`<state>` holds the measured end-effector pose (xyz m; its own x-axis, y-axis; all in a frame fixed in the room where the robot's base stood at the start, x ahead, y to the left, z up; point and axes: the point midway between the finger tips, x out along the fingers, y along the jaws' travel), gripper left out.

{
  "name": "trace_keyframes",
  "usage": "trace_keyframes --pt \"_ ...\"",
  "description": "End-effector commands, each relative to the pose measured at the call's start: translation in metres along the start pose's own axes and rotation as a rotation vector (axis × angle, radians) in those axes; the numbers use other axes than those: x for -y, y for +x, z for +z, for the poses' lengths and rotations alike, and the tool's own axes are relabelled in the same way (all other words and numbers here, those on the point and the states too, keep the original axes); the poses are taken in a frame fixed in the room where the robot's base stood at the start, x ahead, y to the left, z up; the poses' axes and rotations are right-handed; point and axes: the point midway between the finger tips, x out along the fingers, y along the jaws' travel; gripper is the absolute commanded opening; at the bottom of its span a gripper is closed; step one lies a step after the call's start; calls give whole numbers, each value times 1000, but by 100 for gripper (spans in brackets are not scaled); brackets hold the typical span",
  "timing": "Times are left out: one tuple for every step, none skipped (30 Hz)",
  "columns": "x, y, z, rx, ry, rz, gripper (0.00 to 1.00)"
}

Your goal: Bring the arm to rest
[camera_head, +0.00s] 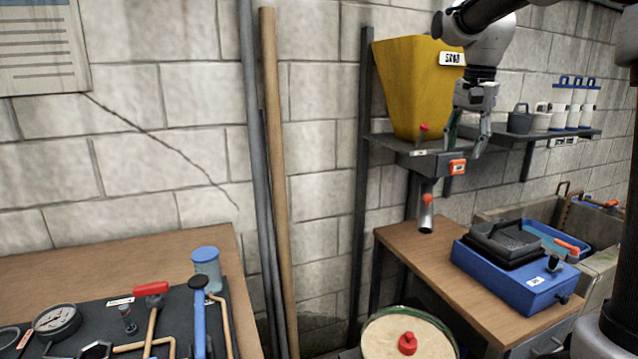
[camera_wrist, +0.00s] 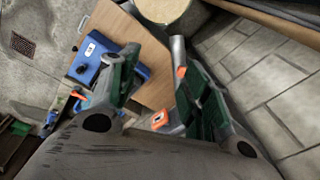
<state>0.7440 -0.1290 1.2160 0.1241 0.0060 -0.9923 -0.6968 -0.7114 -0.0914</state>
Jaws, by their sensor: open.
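My gripper (camera_head: 468,140) hangs from my arm at the upper right in the head view, fingers pointing down. It is in front of the shelf with the yellow sand hopper (camera_head: 412,85). No object is held.
The hopper's shelf (camera_head: 385,142) and its spout (camera_head: 426,215) with orange parts (camera_head: 457,167) are close to my gripper. Below stand a bench (camera_head: 410,242) with a blue device (camera_head: 520,285) and a sand-coloured drum (camera_head: 375,335). A tool table (camera_head: 110,262) is at left.

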Motion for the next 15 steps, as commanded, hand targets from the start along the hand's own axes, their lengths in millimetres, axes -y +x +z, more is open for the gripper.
trace_keyframes --pt "-24 -9 20 -19 -65 -18 48" --pt "-37 -11 31 -30 -108 -28 48" --pt "-55 -13 45 -45 -166 -39 48" --pt "-68 -14 56 -57 -211 -47 48" --pt "-81 -14 68 -71 -254 -55 48" --pt "-98 -12 83 -88 -312 -64 48" --pt "-111 -8 94 -101 -357 -70 48" --pt "-124 -5 106 -115 -400 -75 48" --pt "-140 1 120 -133 -456 -81 48" --pt "-151 6 130 -147 -496 -86 48" --pt "-162 11 140 -158 -535 -88 48" --pt "-174 19 152 -175 -581 -91 48" --pt "-183 25 159 -186 -614 -92 48" --pt "-190 30 166 -197 -643 -94 48" --pt "-199 37 174 -209 -678 -95 48"
